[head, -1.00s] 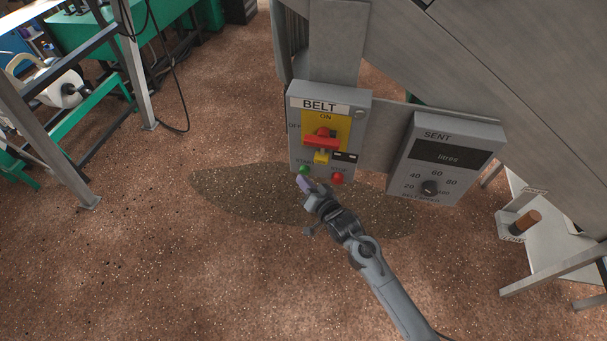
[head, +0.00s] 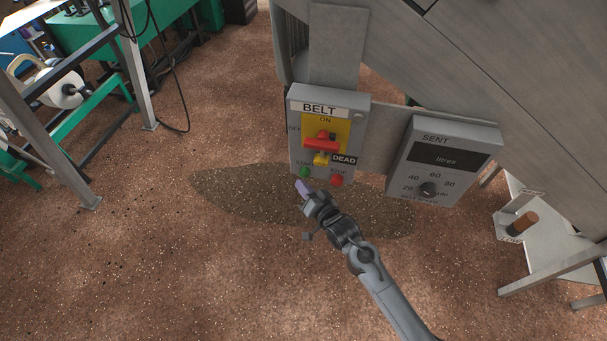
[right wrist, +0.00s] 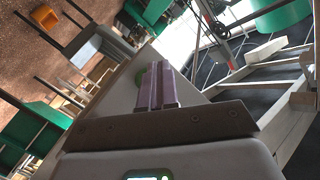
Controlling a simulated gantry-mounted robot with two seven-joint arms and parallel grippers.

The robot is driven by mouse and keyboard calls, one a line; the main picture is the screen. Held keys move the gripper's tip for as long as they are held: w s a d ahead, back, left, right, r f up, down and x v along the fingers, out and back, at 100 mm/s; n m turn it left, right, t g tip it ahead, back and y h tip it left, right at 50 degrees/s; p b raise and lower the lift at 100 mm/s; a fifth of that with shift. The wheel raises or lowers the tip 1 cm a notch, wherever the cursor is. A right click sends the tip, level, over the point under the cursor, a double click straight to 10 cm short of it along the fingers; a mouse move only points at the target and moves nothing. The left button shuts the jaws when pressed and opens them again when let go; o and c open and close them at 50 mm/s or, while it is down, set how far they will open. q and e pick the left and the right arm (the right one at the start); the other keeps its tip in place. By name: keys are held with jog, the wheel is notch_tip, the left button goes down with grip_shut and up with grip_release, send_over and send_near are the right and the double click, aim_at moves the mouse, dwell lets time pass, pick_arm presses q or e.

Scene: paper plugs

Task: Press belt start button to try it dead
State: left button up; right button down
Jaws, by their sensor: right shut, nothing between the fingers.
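The grey BELT box (head: 357,112) hangs on the machine's post. It has a red switch handle (head: 322,144) on a yellow plate, lying across, with a yellow tag or lock (head: 321,159) below. A small dark display (head: 344,159) reads DEAD. The green start button (head: 304,172) is at lower left, the red stop button (head: 337,180) at lower right. My right gripper (head: 302,187) is shut and empty, its purple fingertips just below the green button, seemingly a little apart. My left gripper is out of view.
A SENT box (head: 487,135) with a litres display and speed knob (head: 428,190) stands to the right. A white stand (head: 545,250) with a brown-handled item (head: 523,222) is at far right. Open speckled floor (head: 180,270) lies left and below.

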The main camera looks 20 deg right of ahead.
jog(key=shift+s+a, duration=0.1)
jog(key=shift+s, duration=0.05)
jog(key=s+a+p, duration=0.1)
jog(key=s, duration=0.1)
jog(key=s+a+p, duration=0.2)
dwell(0.7)
dwell(0.4)
jog(key=shift+f, duration=0.1)
